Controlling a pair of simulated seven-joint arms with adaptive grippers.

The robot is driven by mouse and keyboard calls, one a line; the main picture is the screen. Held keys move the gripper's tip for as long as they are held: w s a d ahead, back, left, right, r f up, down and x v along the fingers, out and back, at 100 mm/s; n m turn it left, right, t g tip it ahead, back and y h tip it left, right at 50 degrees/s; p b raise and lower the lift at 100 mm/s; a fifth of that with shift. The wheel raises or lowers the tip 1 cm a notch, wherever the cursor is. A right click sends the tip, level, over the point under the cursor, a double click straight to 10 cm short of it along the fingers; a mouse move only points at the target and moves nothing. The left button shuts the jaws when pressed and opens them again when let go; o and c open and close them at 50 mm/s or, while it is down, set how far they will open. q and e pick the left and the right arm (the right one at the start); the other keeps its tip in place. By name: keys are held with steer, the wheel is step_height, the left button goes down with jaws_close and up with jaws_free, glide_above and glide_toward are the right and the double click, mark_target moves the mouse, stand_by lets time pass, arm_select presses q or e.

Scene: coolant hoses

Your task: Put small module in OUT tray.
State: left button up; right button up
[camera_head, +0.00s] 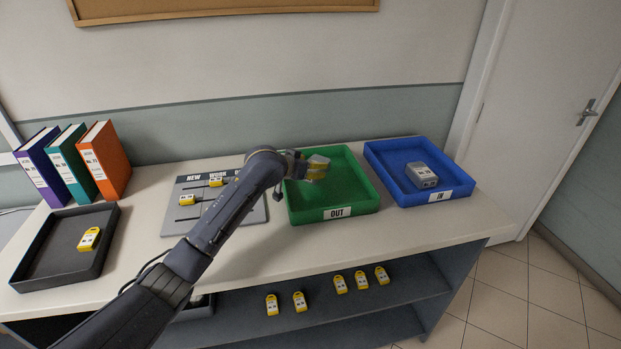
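The green OUT tray (334,214) stands on the counter, right of the middle, with its label facing me. My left gripper (304,167) is at the tray's back left corner. I cannot tell whether the module touches the tray floor. The fingertips are small and partly hidden by my own arm. My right gripper is not in view.
A blue IN tray (447,198) holds a grey module (421,175). A grey board (255,213) with yellow modules lies behind my arm. A black tray (22,279) holds one yellow module (89,239). Binders (104,160) stand at left. Several yellow modules lie on the lower shelf (385,297).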

arm_select(q)
steer(key=shift+f, duration=2.15)
steer(key=shift+f, duration=0.1)
steer(key=o, duration=1.6)
steer(key=shift+f, duration=0.1)
steer(key=shift+c, duration=0.2)
steer(key=shift+r, duration=0.2)
steer(key=v, duration=1.2)
